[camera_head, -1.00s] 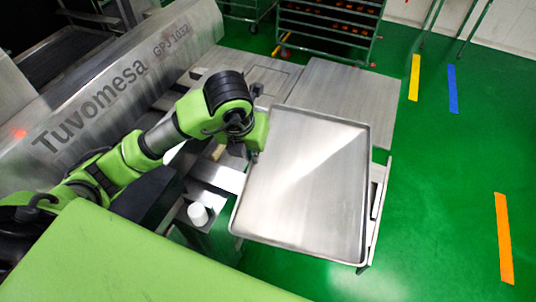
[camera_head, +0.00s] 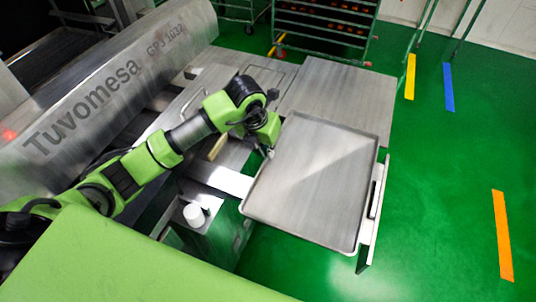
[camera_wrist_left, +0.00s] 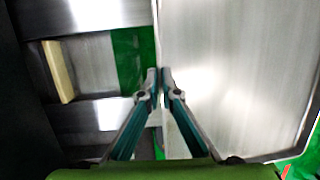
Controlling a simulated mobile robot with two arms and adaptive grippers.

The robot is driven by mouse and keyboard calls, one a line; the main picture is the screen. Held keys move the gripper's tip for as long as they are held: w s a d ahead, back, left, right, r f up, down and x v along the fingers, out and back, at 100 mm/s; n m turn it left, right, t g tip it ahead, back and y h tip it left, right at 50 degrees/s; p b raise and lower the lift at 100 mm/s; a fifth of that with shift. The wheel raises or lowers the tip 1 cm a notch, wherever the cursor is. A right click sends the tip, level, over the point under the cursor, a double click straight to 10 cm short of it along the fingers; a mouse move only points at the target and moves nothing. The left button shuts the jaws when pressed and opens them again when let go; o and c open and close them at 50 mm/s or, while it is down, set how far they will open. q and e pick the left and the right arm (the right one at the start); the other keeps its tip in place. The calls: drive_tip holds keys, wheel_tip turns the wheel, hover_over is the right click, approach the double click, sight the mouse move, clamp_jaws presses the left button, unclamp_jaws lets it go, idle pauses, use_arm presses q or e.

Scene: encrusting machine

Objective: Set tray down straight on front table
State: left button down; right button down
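The tray (camera_head: 312,180) is a wide, shallow metal tray with a raised rim, right of centre in the head view. It lies nearly flat over a light metal support (camera_head: 374,225), whose right side shows past the rim; whether it touches the support is hard to tell. My left gripper (camera_head: 269,152) is at the tray's left rim. In the left wrist view, the two fingertips (camera_wrist_left: 160,78) are close together with the rim between them, and the tray (camera_wrist_left: 235,75) fills the right side. My right gripper is not in view.
A bare metal table top (camera_head: 338,95) adjoins the tray's far edge. The Tuvomesa machine (camera_head: 100,95) stands at left. A white cup-like part (camera_head: 194,215) sits left of the tray. A rack (camera_head: 325,30) is at the back. Green floor is free at right.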

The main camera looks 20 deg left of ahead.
use_arm(q)
drive_tip(key=x, duration=0.3)
drive_tip(key=p+x, duration=0.1)
drive_tip(key=x, duration=0.1)
drive_tip(key=shift+w+a, duration=0.15)
drive_tip(key=shift+a, duration=0.25)
drive_tip(key=c, duration=2.3)
unclamp_jaws()
drive_tip(key=shift+a, duration=0.1)
drive_tip(key=v, duration=1.2)
drive_tip(key=shift+b, duration=0.4)
